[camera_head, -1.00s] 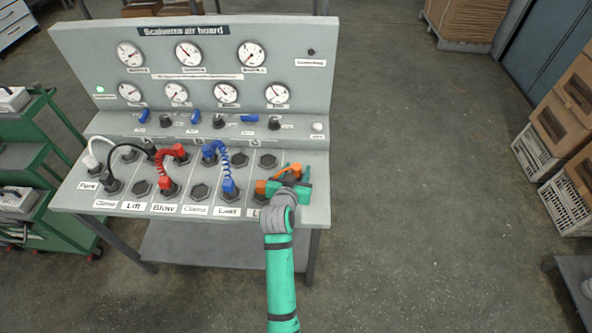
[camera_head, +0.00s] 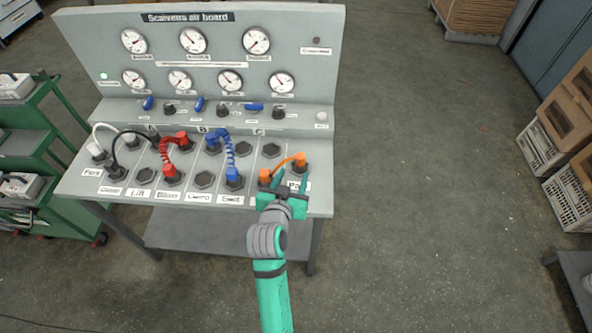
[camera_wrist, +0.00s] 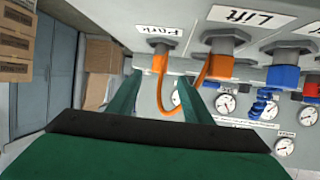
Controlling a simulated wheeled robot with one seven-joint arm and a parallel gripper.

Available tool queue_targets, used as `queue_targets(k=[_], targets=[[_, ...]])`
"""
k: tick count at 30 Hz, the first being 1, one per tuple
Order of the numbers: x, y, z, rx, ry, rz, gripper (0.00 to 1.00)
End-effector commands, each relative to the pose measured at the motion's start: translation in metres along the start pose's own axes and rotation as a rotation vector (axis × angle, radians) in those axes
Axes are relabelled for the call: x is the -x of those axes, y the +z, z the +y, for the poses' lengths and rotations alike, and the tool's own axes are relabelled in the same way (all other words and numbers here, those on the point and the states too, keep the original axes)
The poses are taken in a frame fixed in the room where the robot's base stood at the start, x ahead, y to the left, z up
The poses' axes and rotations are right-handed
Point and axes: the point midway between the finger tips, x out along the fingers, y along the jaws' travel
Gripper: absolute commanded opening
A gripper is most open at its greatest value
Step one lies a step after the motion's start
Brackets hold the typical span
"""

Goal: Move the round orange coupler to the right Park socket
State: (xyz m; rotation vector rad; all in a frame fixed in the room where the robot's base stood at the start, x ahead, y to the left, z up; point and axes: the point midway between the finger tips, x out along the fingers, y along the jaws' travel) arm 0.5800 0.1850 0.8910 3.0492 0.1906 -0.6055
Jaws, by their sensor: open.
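An orange hose joins two orange couplers on the right end of the sloped panel. One coupler (camera_head: 299,160) is at the right Park socket; in the wrist view this coupler (camera_wrist: 160,63) meets the grey socket by the Park label (camera_wrist: 158,31). My gripper (camera_head: 289,180) is open and empty, drawn back from the panel. In the wrist view its green fingertips (camera_wrist: 160,82) stand either side of the hose and Park coupler, apart from the coupler. Exact seating depth is unclear.
Red couplers (camera_head: 171,172), blue couplers (camera_head: 232,174) and black and white hoses occupy sockets to the left. Bare hex sockets (camera_head: 271,150) lie behind. Gauges (camera_head: 256,41) line the upright board. The floor right of the bench (camera_head: 420,170) is open.

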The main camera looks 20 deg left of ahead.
Motion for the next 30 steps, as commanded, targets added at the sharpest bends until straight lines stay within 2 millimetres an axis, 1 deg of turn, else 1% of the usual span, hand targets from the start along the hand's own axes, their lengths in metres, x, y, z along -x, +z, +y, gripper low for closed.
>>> queue_targets(k=[3,8,11,14,18,23,26,30], targets=[[0.006,0.000,0.000,0.000,0.000,0.001,0.45],[0.009,0.003,0.002,0.001,0.000,-0.001,0.45],[0.014,0.017,0.011,0.009,-0.001,-0.002,0.45],[0.025,0.041,0.025,0.020,-0.008,-0.001,0.45],[0.050,0.078,0.048,0.033,-0.019,0.009,0.45],[0.084,0.110,0.069,0.037,-0.026,0.024,0.45],[0.110,0.129,0.082,0.035,-0.024,0.034,0.45],[0.151,0.150,0.098,0.025,-0.016,0.052,0.45]])
